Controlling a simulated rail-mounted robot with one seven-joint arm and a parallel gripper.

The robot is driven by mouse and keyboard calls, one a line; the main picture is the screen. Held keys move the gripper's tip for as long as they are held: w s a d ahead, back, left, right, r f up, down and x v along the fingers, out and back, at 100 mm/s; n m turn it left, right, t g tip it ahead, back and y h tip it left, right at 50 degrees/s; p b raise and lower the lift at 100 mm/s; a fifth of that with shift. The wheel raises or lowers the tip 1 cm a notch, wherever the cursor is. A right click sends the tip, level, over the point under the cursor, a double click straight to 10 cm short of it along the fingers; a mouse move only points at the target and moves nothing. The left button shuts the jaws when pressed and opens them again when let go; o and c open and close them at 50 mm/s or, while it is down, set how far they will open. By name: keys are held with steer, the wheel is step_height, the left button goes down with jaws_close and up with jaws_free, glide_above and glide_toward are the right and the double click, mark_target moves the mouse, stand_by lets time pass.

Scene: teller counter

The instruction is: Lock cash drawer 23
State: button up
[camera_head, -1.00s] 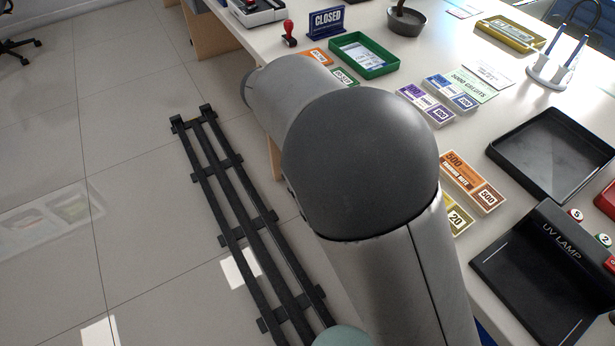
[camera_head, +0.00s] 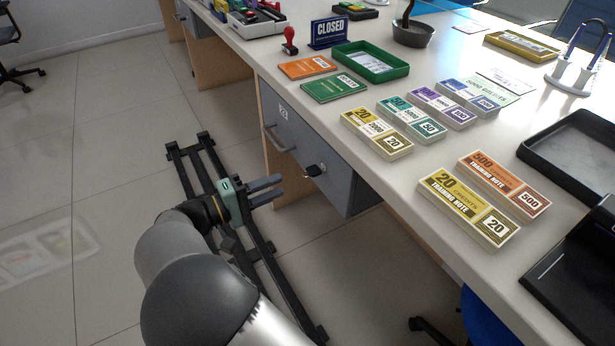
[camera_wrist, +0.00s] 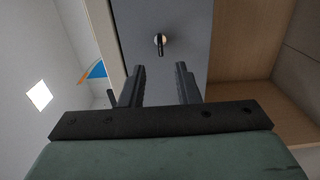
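The grey drawer front (camera_head: 338,183) is under the counter edge in the head view, with a small number label (camera_head: 283,113) that looks like 23. A bar handle (camera_head: 279,140) is on its left part. A lock with a dark key (camera_head: 315,170) is to the right of the handle. My gripper (camera_head: 282,187) is in front of the drawer, left of and slightly below the lock, open and empty. In the wrist view, the lock with its key (camera_wrist: 159,41) is beyond and between the two open fingers (camera_wrist: 161,67), apart from them, on the grey front (camera_wrist: 185,28).
The counter top (camera_head: 330,110) holds note bundles (camera_head: 468,208), a green tray (camera_head: 370,62), a red stamp (camera_head: 290,42) and a CLOSED sign (camera_head: 329,30). A blue chair (camera_head: 480,318) is below the counter at the right. Open floor lies left.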

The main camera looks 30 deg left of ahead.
mark_target(308, 173)
steer(key=b+x, duration=0.1)
steer(key=x, duration=0.8)
steer(key=shift+w+d+b, duration=0.1)
steer(key=shift+b, duration=0.3)
jaws_close()
